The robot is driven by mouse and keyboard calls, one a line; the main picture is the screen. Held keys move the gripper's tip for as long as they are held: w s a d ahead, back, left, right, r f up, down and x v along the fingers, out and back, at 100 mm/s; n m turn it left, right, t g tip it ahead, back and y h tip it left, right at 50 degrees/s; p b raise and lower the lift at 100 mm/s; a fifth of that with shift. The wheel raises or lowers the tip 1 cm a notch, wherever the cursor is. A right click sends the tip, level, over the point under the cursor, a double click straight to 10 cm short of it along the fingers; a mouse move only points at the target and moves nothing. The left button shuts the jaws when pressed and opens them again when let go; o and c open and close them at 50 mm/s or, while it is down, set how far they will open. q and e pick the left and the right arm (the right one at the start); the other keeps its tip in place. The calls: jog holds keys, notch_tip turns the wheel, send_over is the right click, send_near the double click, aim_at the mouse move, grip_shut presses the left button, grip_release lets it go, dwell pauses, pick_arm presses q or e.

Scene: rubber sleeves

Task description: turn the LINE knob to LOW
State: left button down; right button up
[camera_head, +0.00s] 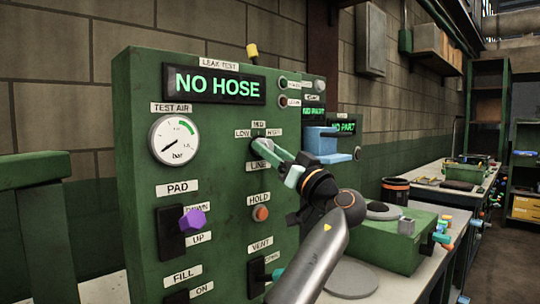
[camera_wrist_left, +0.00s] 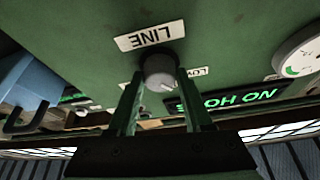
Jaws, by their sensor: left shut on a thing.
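The LINE knob (camera_head: 257,143) is a small grey round knob on the green test panel (camera_head: 225,225), with LOW, MID and HIGH labels above it and the LINE label (camera_head: 258,167) below. My left gripper (camera_head: 272,148) reaches it from the lower right and is shut on it. In the left wrist view, which shows the panel upside down, the knob (camera_wrist_left: 159,68) sits between the two fingers (camera_wrist_left: 160,88). A faint light mark shows on the knob's face; which label it points at I cannot tell. The HIGH label is partly covered. My right gripper is not in view.
A purple PAD knob (camera_head: 192,220) and an orange HOLD button (camera_head: 261,213) stick out nearby.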

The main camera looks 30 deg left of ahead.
pick_arm(q)
jog(key=shift+n+g+y, duration=0.3)
jog(key=shift+n+g, duration=0.5)
jog(key=shift+n, duration=0.7)
jog(key=shift+c, duration=1.6)
grip_release()
jog(key=b+v, duration=0.1)
jog(key=v, duration=1.1)
jog(key=shift+d+f, duration=0.15)
jog(key=shift+d, duration=0.15)
